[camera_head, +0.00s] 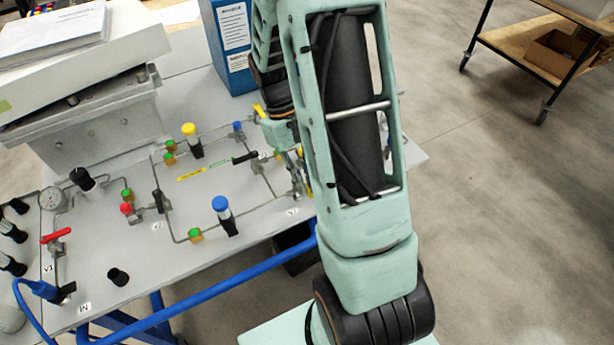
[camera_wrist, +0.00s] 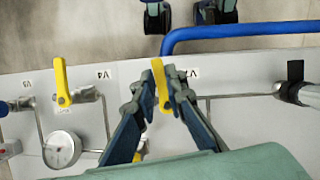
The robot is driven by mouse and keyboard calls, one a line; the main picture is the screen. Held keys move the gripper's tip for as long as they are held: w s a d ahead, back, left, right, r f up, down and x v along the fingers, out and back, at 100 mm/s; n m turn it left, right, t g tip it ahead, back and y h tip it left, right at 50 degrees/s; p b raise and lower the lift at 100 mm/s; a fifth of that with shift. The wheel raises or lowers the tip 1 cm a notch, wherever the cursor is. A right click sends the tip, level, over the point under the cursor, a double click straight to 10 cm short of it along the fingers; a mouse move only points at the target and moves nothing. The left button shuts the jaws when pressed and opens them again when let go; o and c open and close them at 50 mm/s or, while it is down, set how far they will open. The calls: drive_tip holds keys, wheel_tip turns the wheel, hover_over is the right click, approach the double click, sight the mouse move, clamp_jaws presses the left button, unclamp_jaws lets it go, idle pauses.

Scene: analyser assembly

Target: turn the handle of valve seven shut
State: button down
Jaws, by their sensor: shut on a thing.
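In the wrist view my gripper (camera_wrist: 160,92) is shut on a yellow valve handle (camera_wrist: 159,78), with one fingertip on each side of it. The handle points up in the picture, toward the blue rail. A small upside-down label just right of it seems to read V7. The valve body under the handle is mostly hidden by my fingers. In the head view my arm covers most of this spot at the panel's right edge.
A second yellow handle (camera_wrist: 61,80) and a round gauge (camera_wrist: 62,148) stand to the left in the wrist view. A blue rail (camera_wrist: 240,31) runs along the panel edge. In the head view, a blue box (camera_head: 232,45) and a blue-capped knob (camera_head: 222,210) stand near my arm.

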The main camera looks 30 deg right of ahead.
drive_tip(key=shift+a+m+y, duration=0.2)
drive_tip(key=shift+m+y, duration=0.2)
drive_tip(key=shift+m, duration=0.6)
drive_tip(key=c, duration=2)
unclamp_jaws()
drive_tip(key=shift+o, duration=0.2)
drive_tip(key=v, duration=1.2)
